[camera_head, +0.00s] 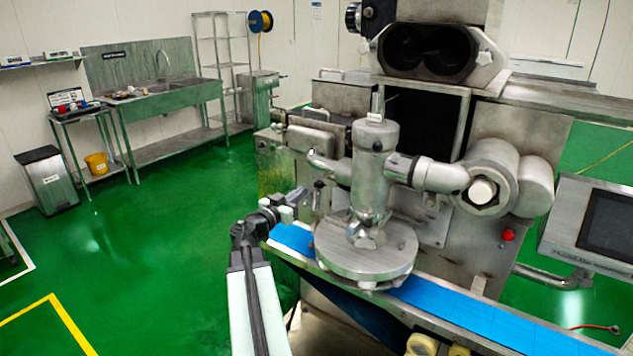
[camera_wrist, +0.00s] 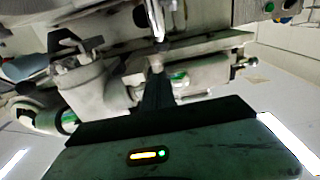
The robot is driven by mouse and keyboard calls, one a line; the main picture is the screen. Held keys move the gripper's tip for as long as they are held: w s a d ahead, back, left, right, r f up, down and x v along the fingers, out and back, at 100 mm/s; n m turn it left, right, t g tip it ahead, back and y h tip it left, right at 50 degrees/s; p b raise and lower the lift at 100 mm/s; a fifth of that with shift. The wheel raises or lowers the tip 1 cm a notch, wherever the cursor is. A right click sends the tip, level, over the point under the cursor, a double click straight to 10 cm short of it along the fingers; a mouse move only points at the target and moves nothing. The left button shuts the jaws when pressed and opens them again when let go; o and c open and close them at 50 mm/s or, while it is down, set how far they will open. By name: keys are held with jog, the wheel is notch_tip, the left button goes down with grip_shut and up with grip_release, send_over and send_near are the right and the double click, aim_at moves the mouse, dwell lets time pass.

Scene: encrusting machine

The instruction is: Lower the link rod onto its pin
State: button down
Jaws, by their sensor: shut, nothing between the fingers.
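My gripper (camera_head: 298,193) is at the left end of the blue conveyor belt, in front of the encrusting machine. It is shut and empty. In the wrist view its dark fingers (camera_wrist: 157,88) come together in the middle. A short upright rod with a dark knob (camera_head: 319,186) stands just right of my gripper in the head view. I cannot tell whether this is the link rod. In the wrist view a bright narrow metal piece (camera_wrist: 155,20) shows beyond the fingertips; I cannot tell what it is or whether it touches them. I cannot make out the pin.
The machine's steel column (camera_head: 371,165) and round disc (camera_head: 365,250) stand right of my gripper, above the blue belt (camera_head: 455,306). A control screen (camera_head: 606,222) is at the far right. Green floor (camera_head: 160,250) lies open on the left, with a sink bench (camera_head: 165,104) beyond.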

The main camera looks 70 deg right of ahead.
jog(key=shift+d, duration=0.1)
send_over(317, 200)
jog(key=shift+r+p, duration=0.2)
jog(key=shift+p, duration=0.1)
jog(key=shift+s, duration=0.1)
